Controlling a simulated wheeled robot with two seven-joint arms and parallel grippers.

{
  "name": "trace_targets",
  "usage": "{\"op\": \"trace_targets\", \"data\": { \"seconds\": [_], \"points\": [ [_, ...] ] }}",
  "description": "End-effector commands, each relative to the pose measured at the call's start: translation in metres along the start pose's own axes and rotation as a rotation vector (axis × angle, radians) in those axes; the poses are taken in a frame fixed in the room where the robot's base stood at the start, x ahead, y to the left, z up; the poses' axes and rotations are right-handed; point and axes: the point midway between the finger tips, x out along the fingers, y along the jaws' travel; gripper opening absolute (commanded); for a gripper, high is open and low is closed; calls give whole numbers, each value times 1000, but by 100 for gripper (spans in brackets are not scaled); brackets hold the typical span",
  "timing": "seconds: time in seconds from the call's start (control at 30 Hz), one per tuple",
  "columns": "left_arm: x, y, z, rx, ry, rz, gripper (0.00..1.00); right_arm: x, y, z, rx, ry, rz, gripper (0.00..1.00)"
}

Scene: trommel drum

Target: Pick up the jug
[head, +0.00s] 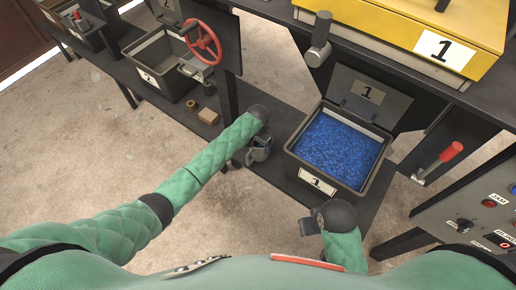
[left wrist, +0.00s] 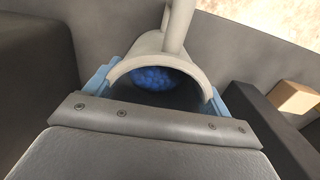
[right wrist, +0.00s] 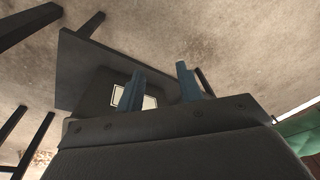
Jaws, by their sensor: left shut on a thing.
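The jug (head: 259,152) is a small grey vessel over the dark low shelf, left of the bin of blue granules. In the left wrist view the jug (left wrist: 180,42) shows a pale curved rim and an upright pale part, with blue granules inside. My left gripper (left wrist: 158,76) is shut on the jug, its blue fingers at either side of it. I cannot tell whether the jug touches the shelf. My right gripper (right wrist: 160,68) is open and empty. In the head view it sits in front of the blue granule bin, near its numbered label.
The granule bin (head: 376,172) stands on the dark shelf (head: 285,118), with a lid raised behind it. A grey bin (head: 150,62) and a red handwheel (head: 203,42) are at upper left. A red-handled lever (head: 450,151) and control panel (head: 480,215) are at right.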

Motion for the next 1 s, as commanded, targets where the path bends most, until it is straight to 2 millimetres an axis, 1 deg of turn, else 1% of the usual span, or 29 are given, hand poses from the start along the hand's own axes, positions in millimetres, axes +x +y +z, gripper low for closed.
{"op": "trace_targets", "data": {
  "seconds": [0.17,0.27,0.37,0.43,0.6,0.7,0.83,1.0],
  "points": [
    [-6,0,0,0,1,0,40,1,0,1,-1,-2,1,36],
    [-18,0,-1,0,3,0,40,-2,1,1,-1,-3,1,36],
    [-36,-1,-1,0,4,0,40,-13,0,2,-2,5,0,36],
    [-49,0,-1,1,3,0,40,-15,-1,0,-3,19,-3,36],
    [-78,0,0,1,3,0,40,-4,-5,0,-6,28,-13,36],
    [-89,0,-1,0,2,0,40,4,-7,1,-8,22,-17,36],
    [-98,0,0,0,0,0,40,6,-9,-1,-11,32,-21,36],
    [-100,0,0,-11,0,0,40,4,-9,-5,-18,40,-21,36]
  ]
}}
